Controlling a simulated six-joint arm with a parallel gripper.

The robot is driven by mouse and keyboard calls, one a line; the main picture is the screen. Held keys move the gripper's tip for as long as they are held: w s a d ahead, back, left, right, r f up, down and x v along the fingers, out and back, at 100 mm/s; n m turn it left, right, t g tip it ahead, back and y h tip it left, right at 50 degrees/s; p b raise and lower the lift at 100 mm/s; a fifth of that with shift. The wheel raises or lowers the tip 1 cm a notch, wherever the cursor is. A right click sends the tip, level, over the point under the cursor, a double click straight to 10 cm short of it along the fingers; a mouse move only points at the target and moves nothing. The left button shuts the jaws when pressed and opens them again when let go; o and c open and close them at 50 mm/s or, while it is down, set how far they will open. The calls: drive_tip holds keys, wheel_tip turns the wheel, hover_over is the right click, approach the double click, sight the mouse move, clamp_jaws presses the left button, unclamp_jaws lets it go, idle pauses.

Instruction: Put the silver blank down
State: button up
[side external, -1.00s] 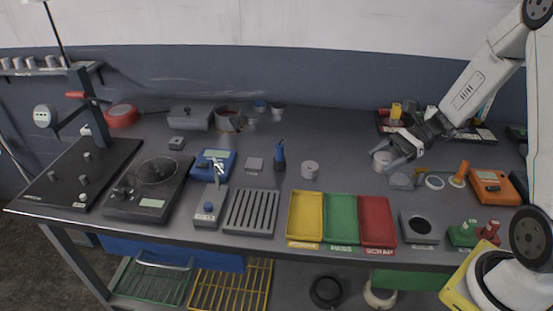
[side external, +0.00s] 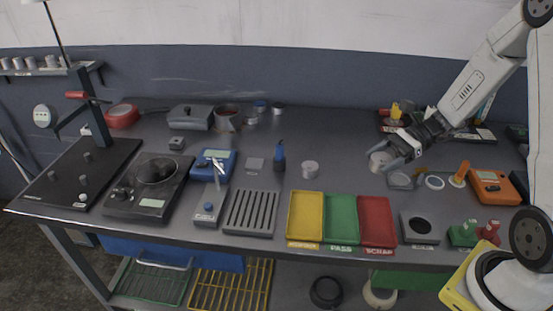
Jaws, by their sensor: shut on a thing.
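The silver blank (side external: 379,161), a short pale cylinder, is at the tip of my gripper (side external: 391,156), right of the table's middle. My gripper reaches in from the right and is shut on it. The fingers partly cover the blank's right side. I cannot tell whether its underside touches the table. A second, similar pale cylinder (side external: 310,169) stands upright on the bare table to the left, apart from my gripper.
Yellow (side external: 305,214), green (side external: 342,217) and red (side external: 377,220) trays lie at the front. A grey slotted rack (side external: 251,212) is to their left. A grey block with a dark round hole (side external: 419,227) is to their right. Clear table lies behind the trays.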

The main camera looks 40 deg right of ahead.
drive_tip(key=w+a+r, duration=0.1)
drive_tip(key=a, duration=0.9)
drive_tip(key=w+a, duration=0.2)
drive_tip(key=a, duration=0.8)
drive_tip(key=shift+a+r, duration=0.2)
drive_tip(key=shift+r, duration=0.2)
hover_over(255, 208)
drive_tip(key=s, duration=0.1)
wheel_tip(255, 208, down, 9)
drive_tip(key=shift+s+d+r, duration=0.15)
drive_tip(key=shift+r, duration=0.05)
drive_tip(key=shift+w+f, duration=0.35)
drive_tip(key=shift+f, duration=0.05)
drive_tip(key=shift+w+f, duration=0.3)
drive_tip(key=shift+f, duration=1.5)
